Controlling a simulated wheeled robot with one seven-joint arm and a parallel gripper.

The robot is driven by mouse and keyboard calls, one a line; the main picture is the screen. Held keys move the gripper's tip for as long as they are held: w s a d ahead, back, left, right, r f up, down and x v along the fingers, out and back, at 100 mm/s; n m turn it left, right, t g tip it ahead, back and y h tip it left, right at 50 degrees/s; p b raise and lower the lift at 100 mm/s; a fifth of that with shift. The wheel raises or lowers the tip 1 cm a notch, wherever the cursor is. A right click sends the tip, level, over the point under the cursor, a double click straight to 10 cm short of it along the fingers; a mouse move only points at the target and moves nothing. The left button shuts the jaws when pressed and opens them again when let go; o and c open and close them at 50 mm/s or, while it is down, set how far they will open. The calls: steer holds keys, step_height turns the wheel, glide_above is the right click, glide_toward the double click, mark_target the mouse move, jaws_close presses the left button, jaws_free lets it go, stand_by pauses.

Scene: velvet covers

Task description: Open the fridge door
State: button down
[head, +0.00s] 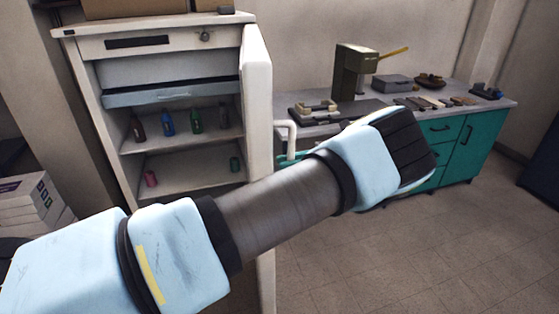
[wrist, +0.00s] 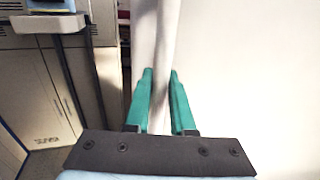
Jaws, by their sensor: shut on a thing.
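The white fridge (head: 158,72) stands at the left in the head view with its inside showing. Its door (head: 258,100) is swung open and seen nearly edge-on; its pale face fills the right of the wrist view (wrist: 245,70). The white handle (head: 293,137) sticks out from the door's right side. In the wrist view the handle (wrist: 167,40) runs down between the teal fingers of my gripper (wrist: 160,75), which is shut on it. In the head view my arm hides most of my gripper (head: 284,158) and the lower door.
Several small bottles (head: 167,123) and cans stand on the fridge shelves. Right of the door is a teal counter (head: 467,147) with a coffee-machine-like device (head: 354,75) and small items on top. Stacked white boxes (head: 30,200) are at the left. The floor (head: 420,245) at the right is clear.

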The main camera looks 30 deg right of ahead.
mark_target(292, 123)
steer(key=shift+s+d, duration=0.1)
steer(key=shift+d, duration=0.05)
steer(key=c, duration=1)
jaws_free()
steer(key=shift+c, duration=0.2)
step_height(292, 123, up, 10)
steer(key=b, duration=0.2)
steer(key=shift+b, duration=0.4)
